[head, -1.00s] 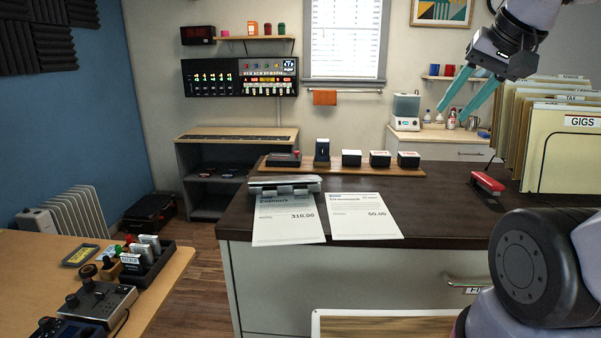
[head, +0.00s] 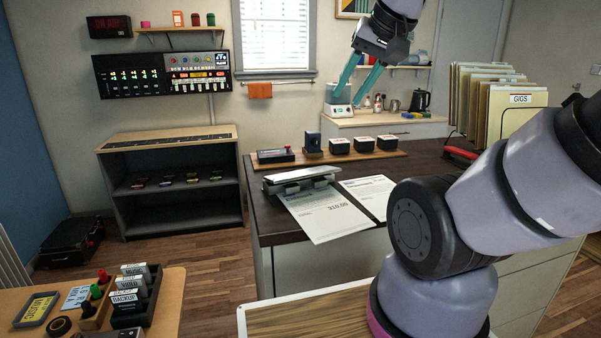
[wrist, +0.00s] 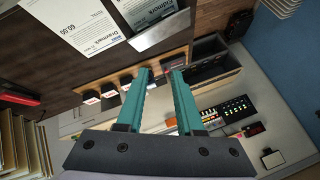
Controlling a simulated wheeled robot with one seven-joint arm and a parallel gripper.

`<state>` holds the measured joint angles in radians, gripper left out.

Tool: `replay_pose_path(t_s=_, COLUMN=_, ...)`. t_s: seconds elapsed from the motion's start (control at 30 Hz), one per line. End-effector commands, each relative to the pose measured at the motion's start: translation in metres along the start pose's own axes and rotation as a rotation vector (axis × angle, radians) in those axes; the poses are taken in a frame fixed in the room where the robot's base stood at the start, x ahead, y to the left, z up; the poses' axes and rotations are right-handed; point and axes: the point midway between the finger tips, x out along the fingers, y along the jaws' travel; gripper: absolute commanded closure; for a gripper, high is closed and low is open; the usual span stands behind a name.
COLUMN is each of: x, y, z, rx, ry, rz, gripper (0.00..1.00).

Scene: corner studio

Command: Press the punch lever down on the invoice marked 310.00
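The invoice marked 310.00 (head: 331,219) lies on the dark desk and hangs over its front edge. The silver hole punch (head: 297,180) sits across its top end, with its lever a long flat bar along the top. In the wrist view the punch (wrist: 158,31) lies at the top, beside a white sheet. My gripper (head: 357,88) is open and empty, its two teal fingers apart, high above the back of the desk and right of the punch. In the wrist view the gripper (wrist: 160,72) shows nothing between its fingers.
A second invoice (head: 368,192), marked 60.00 in the wrist view, lies right of the first. A wooden strip (head: 330,157) with stamps runs behind the punch. A file rack (head: 505,103) and a red stapler (head: 459,153) stand at right. A side table (head: 172,308) is at lower left.

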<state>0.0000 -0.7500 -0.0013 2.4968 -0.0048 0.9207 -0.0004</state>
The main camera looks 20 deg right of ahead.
Motion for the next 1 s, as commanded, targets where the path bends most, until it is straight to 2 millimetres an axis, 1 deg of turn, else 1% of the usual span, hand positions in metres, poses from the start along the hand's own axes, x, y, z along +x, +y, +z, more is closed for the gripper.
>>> replay_pose_path(t_s=0.1, x=0.0, y=0.0, z=0.0, rx=0.0, ry=0.0, rz=0.0, gripper=0.64)
replay_pose_path(t_s=0.17, x=0.0, y=0.0, z=0.0, rx=-0.002, ry=-0.001, rz=0.0, gripper=0.87)
replay_pose_path(t_s=0.2, x=0.0, y=-0.001, z=-0.001, rx=-0.011, ry=-0.004, rz=0.002, gripper=1.0)
replay_pose_path(t_s=0.27, x=0.001, y=-0.002, z=-0.003, rx=-0.038, ry=-0.016, rz=0.006, gripper=1.0)
replay_pose_path(t_s=0.33, x=0.004, y=-0.004, z=-0.006, rx=-0.103, ry=-0.046, rz=0.017, gripper=1.0)
replay_pose_path(t_s=0.47, x=0.013, y=-0.012, z=-0.018, rx=-0.318, ry=-0.142, rz=0.04, gripper=1.0)
replay_pose_path(t_s=0.63, x=0.033, y=-0.026, z=-0.037, rx=-0.694, ry=-0.32, rz=0.04, gripper=1.0)
replay_pose_path(t_s=0.77, x=0.052, y=-0.036, z=-0.05, rx=-0.978, ry=-0.463, rz=0.003, gripper=1.0)
replay_pose_path(t_s=1.0, x=0.096, y=-0.054, z=-0.071, rx=-1.465, ry=-0.724, rz=-0.152, gripper=1.0)
